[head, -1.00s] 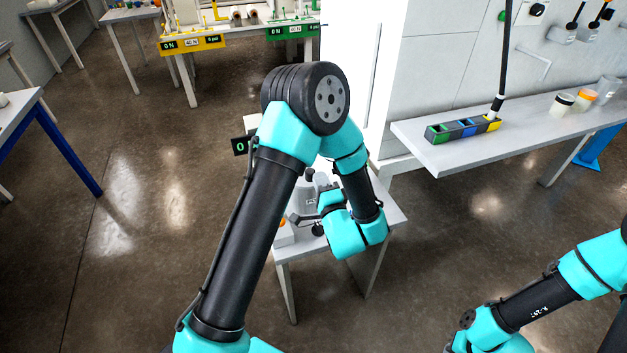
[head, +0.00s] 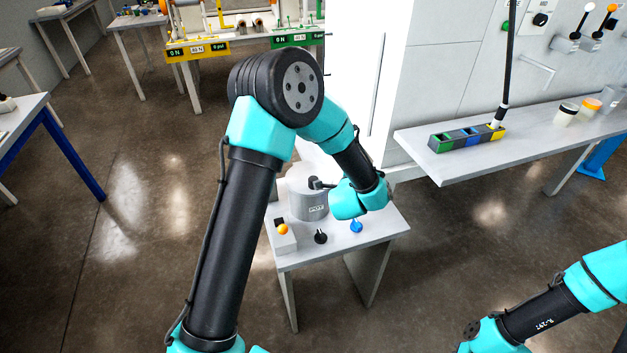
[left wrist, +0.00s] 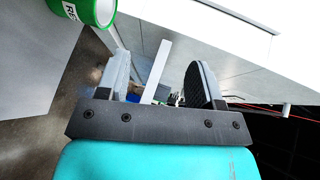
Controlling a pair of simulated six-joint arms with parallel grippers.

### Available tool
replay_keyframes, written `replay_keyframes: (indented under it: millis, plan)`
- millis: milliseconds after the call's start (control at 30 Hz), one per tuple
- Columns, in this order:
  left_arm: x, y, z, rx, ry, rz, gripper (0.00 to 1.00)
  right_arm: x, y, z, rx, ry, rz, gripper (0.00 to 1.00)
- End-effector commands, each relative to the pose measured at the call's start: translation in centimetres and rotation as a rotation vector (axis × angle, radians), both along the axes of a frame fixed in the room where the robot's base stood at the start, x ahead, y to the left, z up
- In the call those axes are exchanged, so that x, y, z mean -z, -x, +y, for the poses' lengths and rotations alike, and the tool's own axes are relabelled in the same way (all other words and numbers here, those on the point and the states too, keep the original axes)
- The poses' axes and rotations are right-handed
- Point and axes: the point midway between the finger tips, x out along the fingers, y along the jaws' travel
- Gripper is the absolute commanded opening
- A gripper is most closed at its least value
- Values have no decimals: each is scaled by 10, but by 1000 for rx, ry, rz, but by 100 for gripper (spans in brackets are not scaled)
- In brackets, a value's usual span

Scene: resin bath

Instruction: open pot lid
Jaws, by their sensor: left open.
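My right gripper is out of view.
The small table (head: 385,231) also bears an orange knob (head: 283,230) on a box, a black knob (head: 320,237) and a blue knob (head: 356,226). A tall white cabinet stands behind. A green-banded cylinder (left wrist: 92,10) shows in the left wrist view.

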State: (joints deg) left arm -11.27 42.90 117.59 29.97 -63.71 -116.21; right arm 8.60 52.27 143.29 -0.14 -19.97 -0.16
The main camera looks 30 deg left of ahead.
Motion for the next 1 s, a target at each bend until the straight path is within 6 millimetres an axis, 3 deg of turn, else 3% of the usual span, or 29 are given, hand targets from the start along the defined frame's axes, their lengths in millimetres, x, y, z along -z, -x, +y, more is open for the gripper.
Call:
replay_keyframes:
  millis: [233,533,767,1000]
  plan:
    - [-11,-28,-23,272,-5,157,61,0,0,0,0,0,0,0]
    - [-28,-33,-34,586,-99,368,61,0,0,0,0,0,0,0]
    - [-46,-22,-22,792,-219,552,61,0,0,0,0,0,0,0]
    - [-70,0,12,959,-370,776,61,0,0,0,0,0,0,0]
